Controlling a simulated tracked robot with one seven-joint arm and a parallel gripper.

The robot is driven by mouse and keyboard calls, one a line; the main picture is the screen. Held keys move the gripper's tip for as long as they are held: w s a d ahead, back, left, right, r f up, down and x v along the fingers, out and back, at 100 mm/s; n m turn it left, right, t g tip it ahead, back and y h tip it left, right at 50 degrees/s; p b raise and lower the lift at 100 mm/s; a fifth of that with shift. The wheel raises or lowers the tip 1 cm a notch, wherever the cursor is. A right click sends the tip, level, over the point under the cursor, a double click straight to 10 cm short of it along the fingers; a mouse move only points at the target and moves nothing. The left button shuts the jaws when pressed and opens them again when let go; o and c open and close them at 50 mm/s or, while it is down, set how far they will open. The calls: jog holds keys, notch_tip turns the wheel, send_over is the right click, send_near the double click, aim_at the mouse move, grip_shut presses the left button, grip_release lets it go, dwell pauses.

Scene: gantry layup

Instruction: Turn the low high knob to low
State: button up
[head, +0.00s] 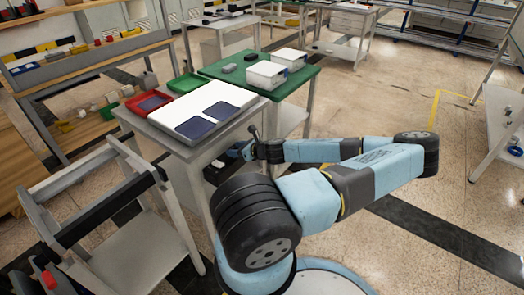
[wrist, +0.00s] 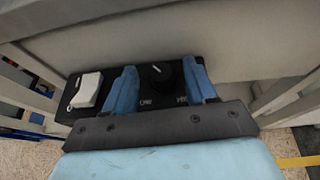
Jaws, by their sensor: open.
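The low high knob (wrist: 161,77) is a round black dial on a black control panel (wrist: 93,128) in the wrist view. Its white pointer mark points up and slightly left. White lettering below it is partly legible, one label at lower left and one at lower right. My gripper (wrist: 160,69) is open, with one blue finger on each side of the knob; I cannot tell whether either touches it. In the head view my gripper (head: 250,151) is at the side of the grey table (head: 187,150), and the knob cannot be made out there.
A white rocker switch (wrist: 87,90) sits left of the knob on the same panel. The table holds a white board (head: 235,91) with dark blue pads and a red tray (head: 149,103). A green-topped table (head: 292,83) stands behind. Open floor lies to the right.

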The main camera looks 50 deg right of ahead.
jog(key=v, duration=1.3)
jog(key=shift+s+d, duration=0.2)
jog(key=shift+s, duration=0.15)
jog(key=shift+r, duration=0.1)
jog(key=shift+c, duration=0.2)
